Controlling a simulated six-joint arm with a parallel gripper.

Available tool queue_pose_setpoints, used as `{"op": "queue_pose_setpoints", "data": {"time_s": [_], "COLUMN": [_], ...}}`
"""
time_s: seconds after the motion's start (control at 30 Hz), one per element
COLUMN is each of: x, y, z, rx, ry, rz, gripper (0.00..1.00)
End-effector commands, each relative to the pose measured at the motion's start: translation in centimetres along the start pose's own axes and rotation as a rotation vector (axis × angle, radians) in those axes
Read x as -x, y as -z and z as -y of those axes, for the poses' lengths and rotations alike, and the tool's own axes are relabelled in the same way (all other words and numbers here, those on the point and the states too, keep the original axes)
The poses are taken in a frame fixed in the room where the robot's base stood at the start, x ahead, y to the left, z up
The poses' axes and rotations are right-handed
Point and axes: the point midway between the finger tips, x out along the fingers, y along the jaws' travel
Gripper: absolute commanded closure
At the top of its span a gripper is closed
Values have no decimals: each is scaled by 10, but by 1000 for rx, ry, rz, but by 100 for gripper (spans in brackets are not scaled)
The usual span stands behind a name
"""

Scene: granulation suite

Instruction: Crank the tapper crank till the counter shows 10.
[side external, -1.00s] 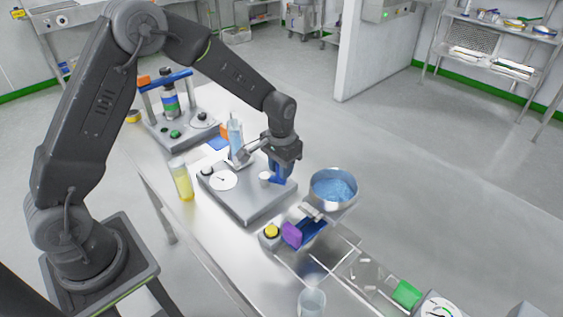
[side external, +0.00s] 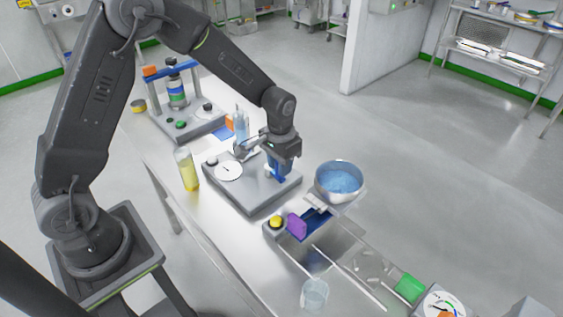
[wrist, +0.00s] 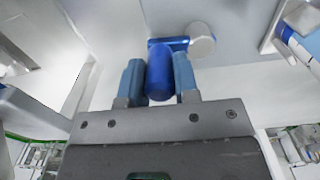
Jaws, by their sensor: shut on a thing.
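The tapper is a grey box (side external: 250,194) on the bench. Its top has a round white dial (side external: 229,171) with a dark needle, too small to read, and a dark knob (side external: 211,161). A clear cylinder (side external: 241,127) stands at its back. My gripper (side external: 277,174) points down over the right part of the box. In the wrist view, my gripper (wrist: 160,80) is shut on the upright blue handle of the crank (wrist: 160,77), one finger on each side. The blue crank arm (wrist: 169,42) leads to a pale round hub (wrist: 201,39). My gripper partly hides the crank in the side view.
A steel bowl of blue material (side external: 339,181) stands close right of the box. A yellow button (side external: 276,222) and purple piece (side external: 296,226) are in front. A yellow-filled bottle (side external: 187,169) stands left. A stand with a blue bar (side external: 171,70) is behind.

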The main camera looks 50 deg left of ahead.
Motion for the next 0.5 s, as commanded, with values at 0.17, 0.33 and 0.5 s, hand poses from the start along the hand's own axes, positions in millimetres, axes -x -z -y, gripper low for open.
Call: {"op": "queue_pose_setpoints", "data": {"time_s": [0.17,0.33,0.5], "x": [0,0,0], "y": [-3,-14,-22], "z": [3,8,11], "rx": [0,2,2], "ry": [2,2,2], "rz": [-1,-3,-4], "gripper": [86,87,87]}}
